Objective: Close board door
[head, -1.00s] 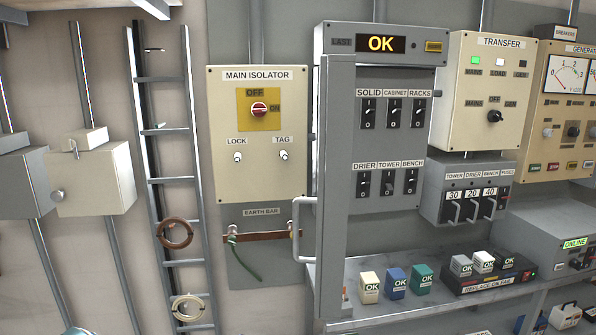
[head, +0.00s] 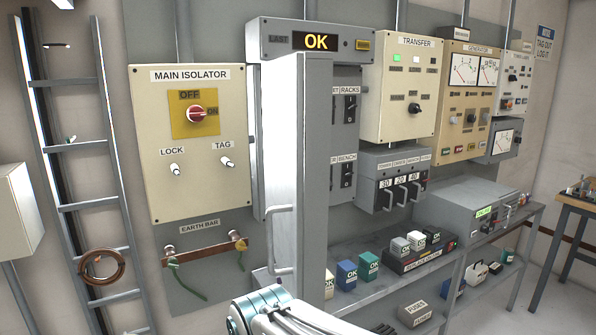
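The board door (head: 312,170) is a tall grey panel standing open, jutting out from the grey switch board (head: 277,38) towards me. Its pale bar handle (head: 271,240) is on the left face, near the bottom. The board has a lit OK display (head: 316,41) on top. The door hides most of its switches; the RACKS switch (head: 350,108) and BENCH switch (head: 346,173) show to its right. A white and teal part of my arm shows at the bottom, below the handle. My gripper's fingers are not in view.
The main isolator panel (head: 190,130) is left of the door, with the earth bar (head: 205,250) below it. A shelf (head: 385,275) to the right carries small labelled blocks and a fuse box (head: 420,257). A ladder (head: 85,180) leans at left.

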